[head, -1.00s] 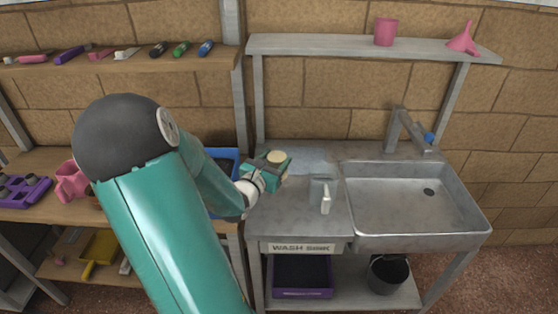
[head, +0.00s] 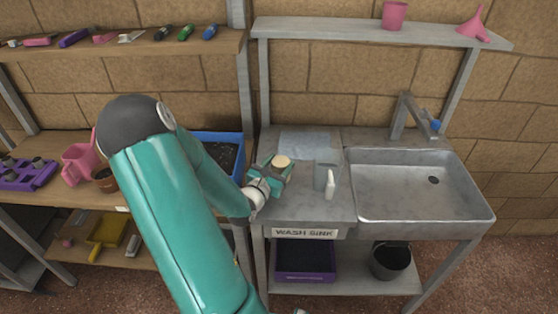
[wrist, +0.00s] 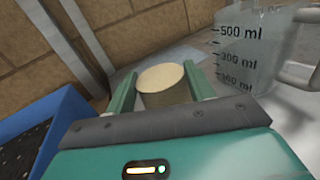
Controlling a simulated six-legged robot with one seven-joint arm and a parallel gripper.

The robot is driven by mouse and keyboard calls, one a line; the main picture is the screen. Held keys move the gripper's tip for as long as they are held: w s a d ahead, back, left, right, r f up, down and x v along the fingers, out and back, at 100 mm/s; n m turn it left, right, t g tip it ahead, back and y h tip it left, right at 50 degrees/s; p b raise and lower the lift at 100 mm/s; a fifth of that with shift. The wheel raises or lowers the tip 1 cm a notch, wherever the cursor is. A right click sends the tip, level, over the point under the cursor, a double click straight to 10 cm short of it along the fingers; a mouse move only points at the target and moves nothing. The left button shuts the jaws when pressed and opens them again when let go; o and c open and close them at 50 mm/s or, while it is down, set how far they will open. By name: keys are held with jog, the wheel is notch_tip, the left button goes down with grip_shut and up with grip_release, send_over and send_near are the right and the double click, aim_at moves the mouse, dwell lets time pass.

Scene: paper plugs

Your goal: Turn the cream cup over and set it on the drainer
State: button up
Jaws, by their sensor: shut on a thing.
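The cream cup (head: 282,160) is held in my gripper (head: 274,170), above the left part of the sink counter. In the wrist view, the cup (wrist: 163,82) stands between the two green fingers of my gripper (wrist: 160,92), which are shut on its sides. A flat, closed-looking cream face points upward, slightly tilted. The lower part of the cup is hidden by the gripper. A flat pale blue-grey mat (head: 305,145), seemingly the drainer, lies on the counter behind and to the right of the cup.
A clear measuring jug (head: 321,177) stands close to the right of my gripper; it also shows in the wrist view (wrist: 250,45). A blue tray (head: 233,145) of dark soil is at left. The sink basin (head: 420,190) and tap (head: 410,115) are at right.

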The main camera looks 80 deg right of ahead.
jog(key=shift+f, duration=0.6)
dwell(0.4)
jog(key=o, duration=1.1)
jog(key=shift+o, duration=0.2)
jog(key=shift+w, duration=0.1)
